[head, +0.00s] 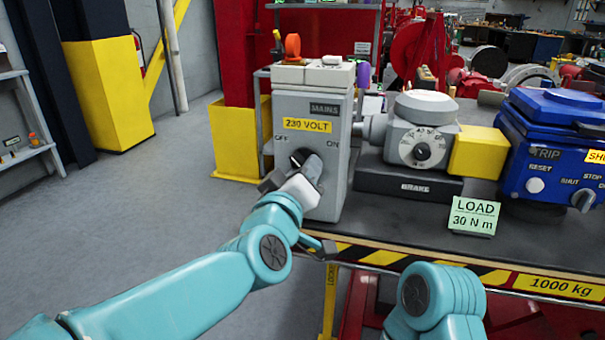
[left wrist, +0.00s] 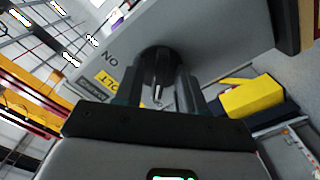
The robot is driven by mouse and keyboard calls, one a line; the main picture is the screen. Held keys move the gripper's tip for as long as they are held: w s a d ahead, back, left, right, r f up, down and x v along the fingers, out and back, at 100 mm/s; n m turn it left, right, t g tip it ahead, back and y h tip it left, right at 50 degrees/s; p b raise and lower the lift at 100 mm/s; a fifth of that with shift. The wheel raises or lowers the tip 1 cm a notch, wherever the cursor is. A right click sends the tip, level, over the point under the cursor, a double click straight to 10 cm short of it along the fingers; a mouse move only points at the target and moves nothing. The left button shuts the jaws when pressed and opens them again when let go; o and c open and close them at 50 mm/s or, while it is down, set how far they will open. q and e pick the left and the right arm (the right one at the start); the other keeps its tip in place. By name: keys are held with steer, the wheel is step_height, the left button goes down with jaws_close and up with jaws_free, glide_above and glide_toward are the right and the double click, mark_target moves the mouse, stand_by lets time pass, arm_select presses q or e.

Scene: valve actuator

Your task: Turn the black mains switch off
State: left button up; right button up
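The black mains switch (head: 300,157) is a round knob on the front of the grey mains box (head: 325,182), below the words OFF at its left and ON at its right. My left gripper (head: 309,170) is at the knob and covers part of it. In the left wrist view the dark knob (left wrist: 158,70) fills the gap between the two fingers of the left gripper (left wrist: 160,88), which appear shut on it. Which word the knob points to is hard to tell. My right gripper is out of view.
Right of the box stand a grey dial unit (head: 421,140) marked BRAKE, a yellow block (head: 478,152), a blue TRIP unit (head: 550,150) and a green LOAD 30 N m card (head: 474,215). The bench has a striped front edge (head: 400,262). Floor at left is clear.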

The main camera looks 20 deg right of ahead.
arm_select(q)
steer(key=v, duration=1.6)
steer(key=shift+a, duration=0.15)
